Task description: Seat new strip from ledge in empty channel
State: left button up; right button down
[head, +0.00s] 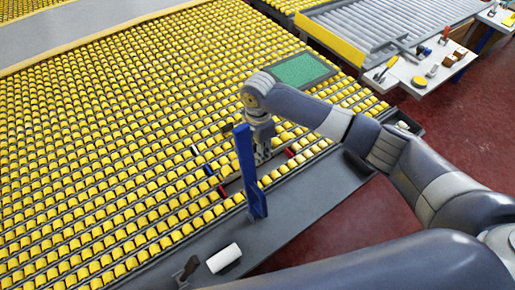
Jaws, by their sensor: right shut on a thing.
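My right gripper (262,154) points down at the front part of the yellow roller bed (120,140). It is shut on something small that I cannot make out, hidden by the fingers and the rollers. The fingers are at a dark gap in the rollers, the channel (234,187), with red pieces at its left and right ends. A tall blue piece (246,165) stands in front of the gripper, its foot by the grey ledge (310,198). I cannot tell whether the gripper touches it. No separate new strip can be made out. My left gripper is not in view.
A green mat (302,69) lies on the bed behind the gripper. A white bench with tools (425,70) stands at the back right. Red floor (470,140) is at right.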

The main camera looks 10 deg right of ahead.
jog(key=shift+r, duration=0.2)
jog(key=shift+a+f, duration=0.1)
jog(key=shift+f, duration=0.65)
jog(key=shift+f+b, duration=0.4)
notch_tip(320, 180, down, 2)
jog(key=shift+f+b, duration=0.25)
jog(key=shift+b, duration=0.4)
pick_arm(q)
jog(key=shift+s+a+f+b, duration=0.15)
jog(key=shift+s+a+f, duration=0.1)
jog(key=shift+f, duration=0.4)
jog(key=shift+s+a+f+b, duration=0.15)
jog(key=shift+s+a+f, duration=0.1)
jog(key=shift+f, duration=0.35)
pick_arm(e)
jog(key=shift+f, duration=0.65)
pick_arm(q)
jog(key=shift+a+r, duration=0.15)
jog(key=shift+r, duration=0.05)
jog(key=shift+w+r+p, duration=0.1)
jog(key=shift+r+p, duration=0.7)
jog(key=shift+p, duration=0.2)
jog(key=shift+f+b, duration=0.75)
pick_arm(e)
jog(key=shift+f, duration=1.25)
jog(key=c, duration=1.1)
grip_release()
jog(key=shift+r, duration=0.1)
